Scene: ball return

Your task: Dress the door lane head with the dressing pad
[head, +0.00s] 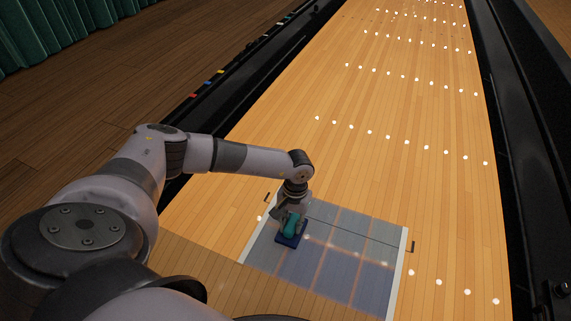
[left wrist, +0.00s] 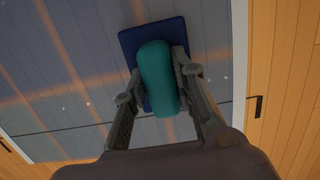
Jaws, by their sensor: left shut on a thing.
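The dressing pad has a dark blue base (head: 289,240) and a teal handle (head: 293,224). My left gripper (head: 291,213) is shut on the handle from above. In the left wrist view the fingers (left wrist: 160,76) lie on both sides of the teal handle (left wrist: 157,88), with the blue base (left wrist: 132,42) beneath. The pad appears flat on the lane head (head: 340,275), a grey-blue marked patch across the lane, near its left white edge strip (head: 258,231). Faint orange lines split the patch into columns, and a dark line crosses it. The near part looks bluer. My right gripper is out of view.
The wooden lane (head: 400,130) with rows of white dots runs away from me. Dark gutters flank it, with coloured blocks (head: 208,83) along the left one. A right white strip (head: 397,275) and small black corner marks (head: 412,247) bound the patch. Its right side is clear.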

